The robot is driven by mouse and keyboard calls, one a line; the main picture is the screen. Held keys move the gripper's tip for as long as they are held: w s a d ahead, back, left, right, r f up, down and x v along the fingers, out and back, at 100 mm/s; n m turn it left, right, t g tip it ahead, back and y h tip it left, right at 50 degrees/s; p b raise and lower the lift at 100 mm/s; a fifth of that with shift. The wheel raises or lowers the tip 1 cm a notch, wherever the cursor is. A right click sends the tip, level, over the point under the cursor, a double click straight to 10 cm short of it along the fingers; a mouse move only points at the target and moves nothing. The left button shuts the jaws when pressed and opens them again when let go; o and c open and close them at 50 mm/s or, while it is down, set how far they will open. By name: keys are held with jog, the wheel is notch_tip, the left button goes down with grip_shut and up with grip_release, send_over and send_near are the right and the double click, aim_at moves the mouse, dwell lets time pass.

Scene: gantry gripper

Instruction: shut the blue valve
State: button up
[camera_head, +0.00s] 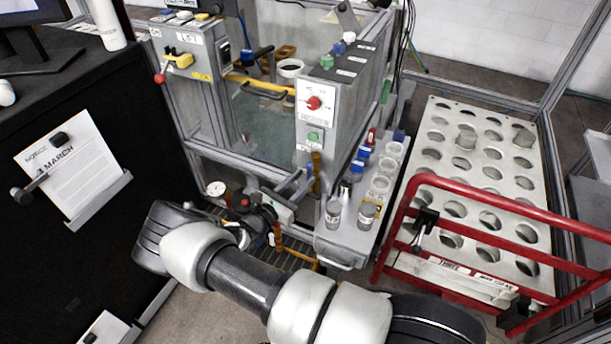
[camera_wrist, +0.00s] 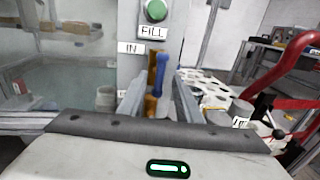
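The blue valve handle (camera_wrist: 162,75) stands upright in the wrist view, beside a brass-coloured pipe (camera_wrist: 152,72) on the grey panel, just below the IN label. In the head view the brass-coloured pipe (camera_head: 316,162) shows below the green button, but I cannot make out the blue handle clearly there. My gripper (camera_wrist: 160,83) is open, with one finger on each side of the handle in the picture. I cannot tell how far the fingertips are from it. In the head view my gripper (camera_head: 300,184) points at the lower part of the panel.
A green FILL button (camera_wrist: 155,11) sits above the valve. A grey shelf (camera_head: 337,245) with jars stands right of my gripper. A red rail frame (camera_head: 480,205) and perforated white rack (camera_head: 470,122) are farther right. A black cabinet (camera_head: 60,230) stands left.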

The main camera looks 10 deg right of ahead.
aim_at(310, 172)
jog(key=shift+x, duration=1.15)
grip_shut()
